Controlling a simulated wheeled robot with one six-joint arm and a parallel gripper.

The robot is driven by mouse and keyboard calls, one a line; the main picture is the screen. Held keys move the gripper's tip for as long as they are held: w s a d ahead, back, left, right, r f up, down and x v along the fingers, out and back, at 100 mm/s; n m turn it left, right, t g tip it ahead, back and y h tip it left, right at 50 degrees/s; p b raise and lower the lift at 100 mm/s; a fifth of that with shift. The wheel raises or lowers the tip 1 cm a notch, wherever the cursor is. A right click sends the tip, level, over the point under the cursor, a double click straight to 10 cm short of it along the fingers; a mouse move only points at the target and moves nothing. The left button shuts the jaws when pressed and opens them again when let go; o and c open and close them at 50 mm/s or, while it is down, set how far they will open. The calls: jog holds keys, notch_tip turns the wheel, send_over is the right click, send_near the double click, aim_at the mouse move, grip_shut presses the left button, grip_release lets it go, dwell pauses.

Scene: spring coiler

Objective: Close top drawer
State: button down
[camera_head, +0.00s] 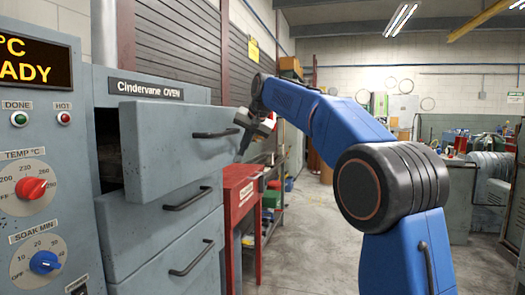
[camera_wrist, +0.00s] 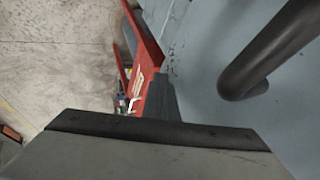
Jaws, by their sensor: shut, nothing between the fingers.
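The top drawer (camera_head: 170,150) of the grey Cindervane oven (camera_head: 155,91) stands pulled out past the fronts below, with a dark gap behind its front at the left. Its black bar handle (camera_head: 215,134) is on the right part of the front; a dark bar handle also shows large at the upper right of the wrist view (camera_wrist: 265,60). My gripper (camera_head: 242,154) is shut and empty, pointing down beside the right end of the drawer front. Whether it touches the drawer I cannot tell. In the wrist view the dark finger (camera_wrist: 165,98) shows by the grey panel.
Two lower drawers, the middle (camera_head: 160,225) and the bottom (camera_head: 185,270), are less far out, each with a bar handle. A red cart (camera_head: 238,190) stands right of the oven. The control panel (camera_head: 40,170) is at the left.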

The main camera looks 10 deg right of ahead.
jog(key=w+a, duration=0.1)
jog(key=a, duration=0.2)
jog(key=w+a, duration=0.2)
jog(key=a, duration=0.1)
jog(key=w+a, duration=0.2)
jog(key=a, duration=0.1)
jog(key=shift+w+a, duration=0.1)
jog(key=shift+w, duration=0.05)
jog(key=shift+w+a, duration=0.1)
jog(key=shift+a, duration=0.1)
jog(key=shift+r, duration=0.1)
